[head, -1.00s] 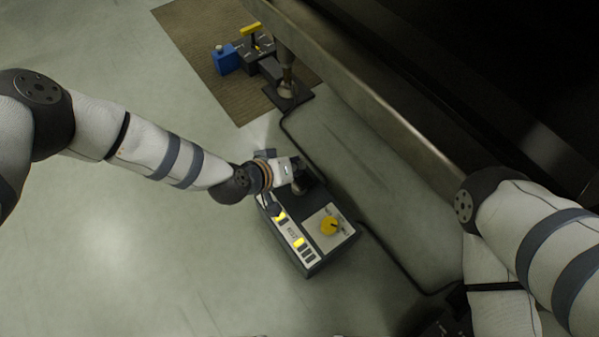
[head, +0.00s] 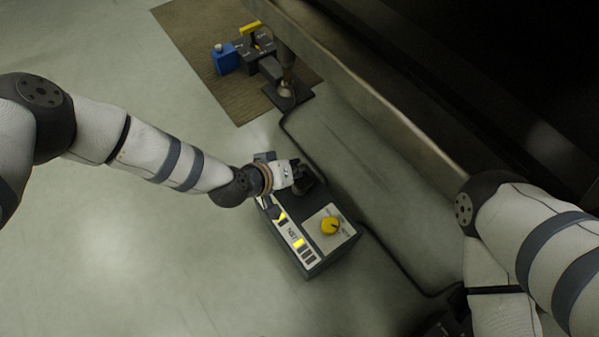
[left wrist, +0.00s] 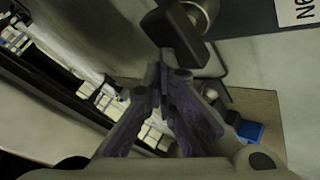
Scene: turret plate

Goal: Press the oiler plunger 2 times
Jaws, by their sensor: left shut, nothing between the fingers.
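The blue oiler block (head: 226,60) stands on the brown mat at the top of the head view, with a small pale knob (head: 219,48) on it that looks like the plunger. The blue block also shows in the left wrist view (left wrist: 250,131), low and right beyond the fingers. My left gripper (head: 305,180) is over the far end of the grey control box (head: 318,262), well apart from the oiler. Its fingers (left wrist: 163,80) are shut and empty. A dark block with a grey round part (left wrist: 178,35) is close by the fingertips. My right gripper is out of view.
The control box has a yellow knob (head: 330,226) and lit yellow buttons. A yellow-topped dark fixture (head: 252,50) stands beside the oiler. A machine foot (head: 287,92) and long metal rail (head: 400,130) lie to the right. The floor at left is clear.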

